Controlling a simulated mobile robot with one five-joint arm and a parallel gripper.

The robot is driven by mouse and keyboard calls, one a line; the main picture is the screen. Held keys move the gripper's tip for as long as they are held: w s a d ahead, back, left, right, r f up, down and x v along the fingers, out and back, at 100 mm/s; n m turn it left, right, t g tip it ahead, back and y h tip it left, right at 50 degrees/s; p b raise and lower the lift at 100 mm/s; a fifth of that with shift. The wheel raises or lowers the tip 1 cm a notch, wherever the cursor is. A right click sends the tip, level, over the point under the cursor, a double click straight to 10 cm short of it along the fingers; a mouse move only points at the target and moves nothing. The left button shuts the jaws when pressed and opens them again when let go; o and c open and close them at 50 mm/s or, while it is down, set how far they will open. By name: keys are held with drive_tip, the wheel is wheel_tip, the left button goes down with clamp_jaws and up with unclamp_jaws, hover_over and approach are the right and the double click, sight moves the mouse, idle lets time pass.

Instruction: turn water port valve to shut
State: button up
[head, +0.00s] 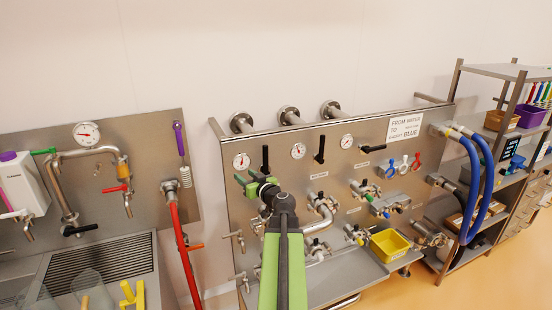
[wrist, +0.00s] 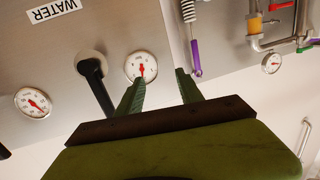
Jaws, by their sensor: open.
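The water port valve has a black lever handle (head: 265,157) on the upper left of the steel panel, standing roughly upright. In the wrist view the black handle (wrist: 96,88) hangs from a round hub, below a WATER label (wrist: 53,10) that appears upside down. My gripper (head: 246,178) is open and empty in front of the panel's left part. In the wrist view my gripper (wrist: 159,77) has its two green fingers apart near a gauge (wrist: 142,67). The handle lies left of the left finger, outside the gap. I cannot tell whether they touch.
Further right are another upright black handle (head: 319,149) and a level one (head: 374,148). Pipes and small valves crowd the panel below, beside a yellow bin (head: 390,244). A red hose (head: 182,245) and purple-handled brush (head: 180,142) hang at the left.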

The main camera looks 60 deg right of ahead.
sight(267, 156)
drive_tip(key=s+d+r+m+g+h, duration=0.1)
drive_tip(key=s+d+r+h, duration=0.1)
drive_tip(key=s+d, duration=0.2)
drive_tip(key=s+d+r+m+h, duration=0.1)
drive_tip(key=s+d+r+h, duration=0.1)
drive_tip(key=s+d, duration=0.15)
drive_tip(key=x, duration=0.8)
drive_tip(key=shift+w+d+f+p, duration=0.1)
drive_tip(key=shift+w+f+p, duration=0.2)
drive_tip(key=shift+f, duration=0.1)
clamp_jaws()
